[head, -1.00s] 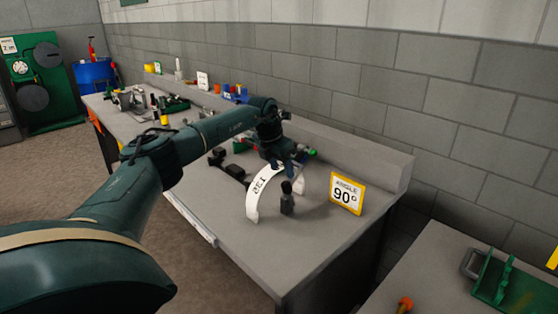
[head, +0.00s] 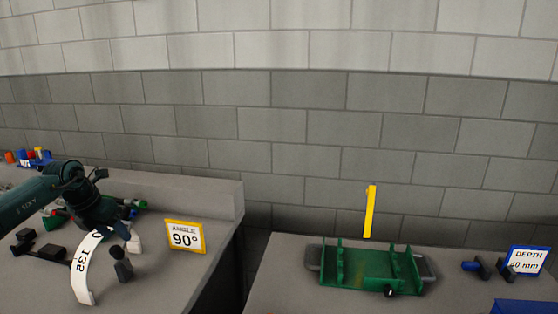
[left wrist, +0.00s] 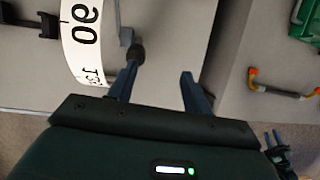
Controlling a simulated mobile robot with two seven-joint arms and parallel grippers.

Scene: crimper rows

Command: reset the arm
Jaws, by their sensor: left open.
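My left arm enters the head view from the left edge. My left gripper (head: 128,232) is over the left table, close by a white curved protractor-like band (head: 82,268) with black numbers. In the left wrist view the fingers of the left gripper (left wrist: 158,74) are spread apart with nothing between them. The white band (left wrist: 82,45) stands left of the fingers there. A small dark post (head: 121,265) stands beside the band; in the left wrist view a dark knob (left wrist: 136,52) shows by the left fingertip, and I cannot tell whether they touch.
A yellow-framed "90°" sign (head: 185,237) stands near the left table's right edge. Across a gap, another table holds a green fixture (head: 365,270), a yellow upright strip (head: 370,211) and a "DEPTH 40 mm" sign (head: 527,260). A block wall runs behind.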

